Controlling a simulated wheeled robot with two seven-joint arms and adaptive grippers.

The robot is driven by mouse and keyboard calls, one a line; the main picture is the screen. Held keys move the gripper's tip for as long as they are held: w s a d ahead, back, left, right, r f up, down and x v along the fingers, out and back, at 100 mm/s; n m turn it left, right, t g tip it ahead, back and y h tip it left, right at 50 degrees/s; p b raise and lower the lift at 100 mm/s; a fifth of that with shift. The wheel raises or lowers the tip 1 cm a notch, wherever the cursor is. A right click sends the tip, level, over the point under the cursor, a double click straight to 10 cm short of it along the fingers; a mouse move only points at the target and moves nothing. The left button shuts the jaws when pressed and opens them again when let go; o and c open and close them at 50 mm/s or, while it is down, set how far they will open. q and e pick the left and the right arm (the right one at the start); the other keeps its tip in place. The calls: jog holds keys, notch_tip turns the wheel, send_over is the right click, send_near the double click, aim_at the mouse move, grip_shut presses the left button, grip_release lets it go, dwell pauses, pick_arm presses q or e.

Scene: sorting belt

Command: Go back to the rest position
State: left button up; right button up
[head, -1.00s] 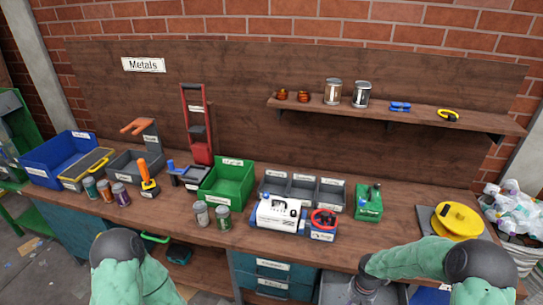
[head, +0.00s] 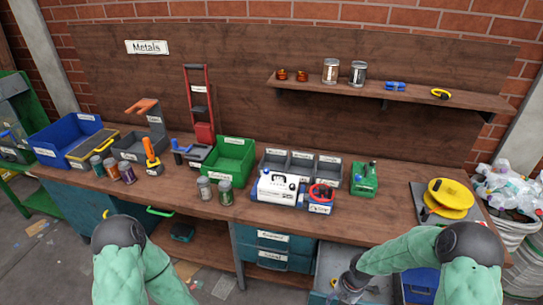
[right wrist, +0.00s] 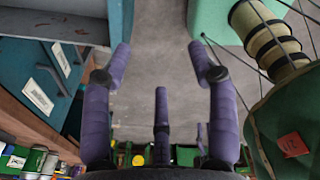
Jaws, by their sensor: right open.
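My right arm (head: 400,258) bends in from the lower right of the head view. Its wrist hangs low in front of the workbench (head: 395,232), at the bottom edge of the picture. In the right wrist view my right gripper (right wrist: 159,55) has its purple fingers spread, with nothing between them but grey floor beyond. My left arm (head: 130,262) shows at the lower left of the head view, bent downward in front of the bench. My left gripper is hidden below the picture.
Blue drawers (head: 272,247) sit under the bench, close to the left of my right gripper. On the bench stand a green bin (head: 229,158), a white device (head: 279,186), a yellow spool (head: 450,198) and several jars. A shelf (head: 410,95) is behind.

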jog(key=s+a+f+m+y+b, duration=0.2)
jog(key=s+a+f+m+b, duration=0.6)
jog(key=m, duration=1.8)
jog(key=s+a+f, duration=0.5)
jog(key=s+f, duration=0.1)
jog(key=shift+s+f+m, duration=0.3)
jog(key=shift+s+f, duration=0.05)
jog(key=shift+f, duration=0.05)
